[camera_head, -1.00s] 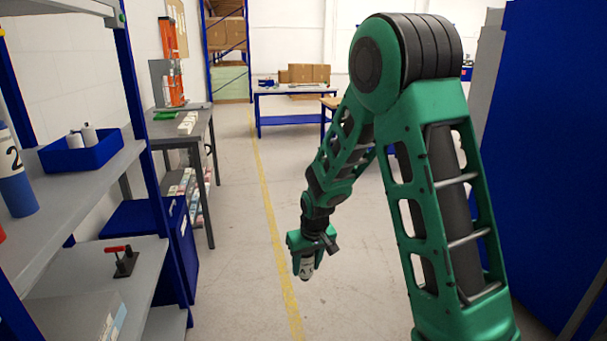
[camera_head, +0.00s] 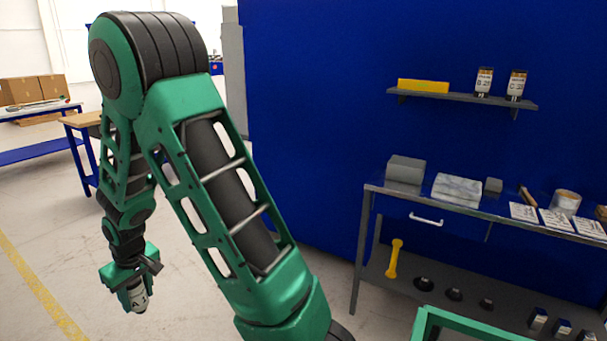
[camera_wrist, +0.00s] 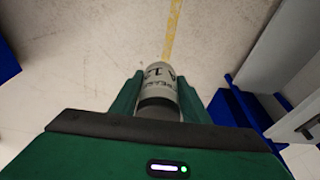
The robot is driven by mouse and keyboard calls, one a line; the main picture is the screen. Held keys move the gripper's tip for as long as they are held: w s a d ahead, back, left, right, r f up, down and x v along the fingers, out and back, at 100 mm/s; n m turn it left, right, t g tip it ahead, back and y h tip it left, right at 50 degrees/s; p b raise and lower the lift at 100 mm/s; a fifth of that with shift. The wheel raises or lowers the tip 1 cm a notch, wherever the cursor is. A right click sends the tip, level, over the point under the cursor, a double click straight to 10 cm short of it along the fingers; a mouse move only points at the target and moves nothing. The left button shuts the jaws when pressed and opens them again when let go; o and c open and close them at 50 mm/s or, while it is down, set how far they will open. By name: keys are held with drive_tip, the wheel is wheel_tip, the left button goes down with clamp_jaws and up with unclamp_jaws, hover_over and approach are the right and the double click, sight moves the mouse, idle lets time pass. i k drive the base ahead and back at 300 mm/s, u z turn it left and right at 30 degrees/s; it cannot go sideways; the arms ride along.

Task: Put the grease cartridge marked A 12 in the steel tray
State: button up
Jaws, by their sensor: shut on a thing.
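My gripper (camera_head: 130,283) is at the lower left in the head view, shut on a pale grease cartridge (camera_head: 138,298) with a dark end. The cartridge hangs tilted downward above the floor. It also shows between the fingers in the wrist view (camera_wrist: 160,88), where its label reads "A 1" with the rest turned out of sight. I cannot make out a steel tray in either view.
A grey bench (camera_head: 400,199) at the right carries boxes, cards and a tape roll. A wall shelf (camera_head: 455,96) above holds a yellow block and two other labelled cartridges (camera_head: 484,82), (camera_head: 516,86). A green frame edge (camera_head: 460,318) is low in front. Floor at left is clear.

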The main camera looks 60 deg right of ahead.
sight(455, 192)
drive_tip(key=z, duration=0.4)
drive_tip(key=i, duration=0.1)
drive_tip(key=z, duration=3.1)
